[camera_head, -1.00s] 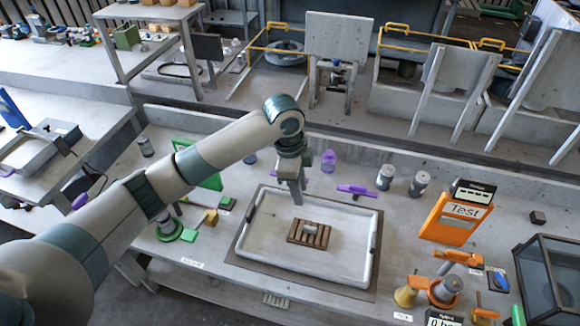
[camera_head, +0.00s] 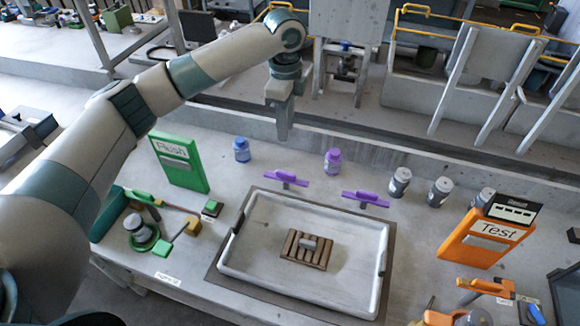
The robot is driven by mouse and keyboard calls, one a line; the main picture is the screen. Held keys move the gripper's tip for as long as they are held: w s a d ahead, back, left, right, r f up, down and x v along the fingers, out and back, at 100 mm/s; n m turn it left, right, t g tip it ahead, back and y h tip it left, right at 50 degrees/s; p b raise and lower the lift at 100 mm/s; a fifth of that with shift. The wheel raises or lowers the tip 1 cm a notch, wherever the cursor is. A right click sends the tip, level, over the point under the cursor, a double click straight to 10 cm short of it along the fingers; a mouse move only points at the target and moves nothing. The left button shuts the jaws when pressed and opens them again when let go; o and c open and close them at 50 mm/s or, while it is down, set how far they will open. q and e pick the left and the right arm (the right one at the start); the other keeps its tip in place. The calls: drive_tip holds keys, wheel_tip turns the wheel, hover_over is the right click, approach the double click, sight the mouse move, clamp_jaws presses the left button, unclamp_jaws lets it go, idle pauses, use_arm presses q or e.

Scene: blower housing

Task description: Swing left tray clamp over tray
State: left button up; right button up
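The tray (camera_head: 232,268) is a pale, shallow rectangle on a dark mat on the bench, with a slatted brown block (camera_head: 306,250) in it. Two purple clamps stand behind its back edge: the left clamp (camera_head: 287,178) and the right clamp (camera_head: 365,198). Both bars lie roughly along the back edge and do not reach over the tray. My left gripper (camera_head: 283,138) points down above and behind the left clamp, apart from it. Its fingers look close together, but their gap cannot be made out. My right gripper is not in view.
A green "Flush" board (camera_head: 180,162), a blue bottle (camera_head: 242,150) and a purple bottle (camera_head: 333,161) stand behind and left. Grey canisters (camera_head: 400,181) and an orange "Test" board (camera_head: 482,238) stand on the right. Green fixtures (camera_head: 142,235) are left of the tray.

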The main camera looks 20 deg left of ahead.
sight(286, 172)
use_arm(q)
drive_tip(key=shift+s+a+r, duration=0.1)
drive_tip(key=shift+r, duration=0.05)
idle(0.3)
wheel_tip(286, 172, down, 18)
drive_tip(key=p, duration=0.5)
drive_tip(key=shift+r, duration=0.2)
drive_tip(key=shift+c, duration=0.2)
clamp_jaws()
